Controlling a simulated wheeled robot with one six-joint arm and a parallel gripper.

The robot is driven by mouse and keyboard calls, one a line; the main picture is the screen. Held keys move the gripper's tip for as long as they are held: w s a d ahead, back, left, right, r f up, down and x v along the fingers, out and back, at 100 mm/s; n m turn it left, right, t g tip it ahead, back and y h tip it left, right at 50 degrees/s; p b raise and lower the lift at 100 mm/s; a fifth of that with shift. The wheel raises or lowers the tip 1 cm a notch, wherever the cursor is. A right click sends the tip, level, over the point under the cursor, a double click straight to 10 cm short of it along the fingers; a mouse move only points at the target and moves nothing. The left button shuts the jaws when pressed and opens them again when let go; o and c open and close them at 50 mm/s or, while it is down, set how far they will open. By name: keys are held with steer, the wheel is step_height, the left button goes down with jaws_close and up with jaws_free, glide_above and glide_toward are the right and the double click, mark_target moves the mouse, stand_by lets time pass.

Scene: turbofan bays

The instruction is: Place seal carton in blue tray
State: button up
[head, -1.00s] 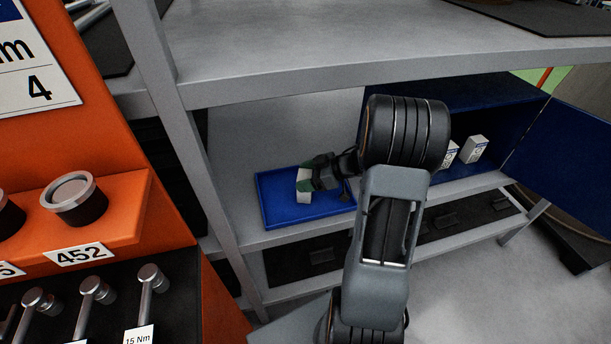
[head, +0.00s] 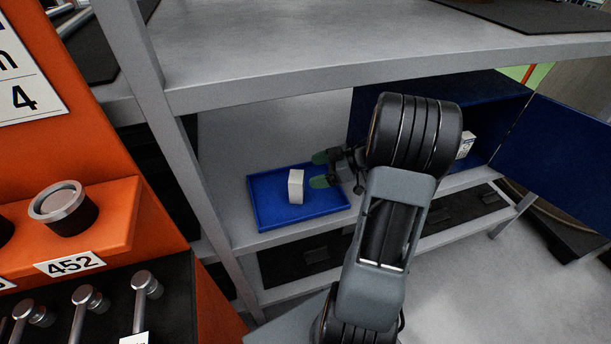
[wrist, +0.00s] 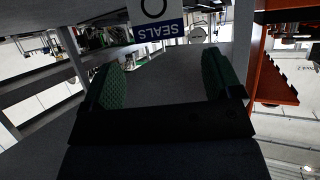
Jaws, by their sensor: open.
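The white seal carton (head: 296,186) stands upright in the blue tray (head: 262,213) on the lower shelf, near the tray's middle. In the wrist view the carton (wrist: 157,22) shows at the top edge with a blue "SEALS" band, beyond the fingertips. My gripper (head: 321,170) is open, with green finger pads, just right of the carton and apart from it. In the wrist view my gripper (wrist: 160,80) has nothing between its two pads.
A blue open-fronted cabinet (head: 510,105) stands to the right on the shelf, with another white carton (head: 466,145) in it. Its blue door (head: 570,150) hangs open. The upper shelf (head: 330,72) lies overhead. An orange tool rack (head: 95,215) is at the left.

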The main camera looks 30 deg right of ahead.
steer(key=w+r+m+t+h, duration=0.65)
steer(key=r+h, duration=0.35)
steer(key=h, duration=0.2)
steer(key=s+a+f+m+g, duration=0.2)
steer(key=s+a+g, duration=0.3)
steer(key=s+a, duration=0.2)
steer(key=s+a+f+m+g+y, duration=0.1)
steer(key=s+a+f+m+g, duration=0.1)
steer(key=s+a+g, duration=0.3)
steer(key=s+a+f, duration=0.1)
steer(key=s+a, duration=0.2)
steer(key=s, duration=0.3)
steer(key=shift+s+m+y, duration=0.2)
steer(key=shift+m+y, duration=0.1)
steer(key=shift+m, duration=0.05)
steer(key=shift+g, duration=0.25)
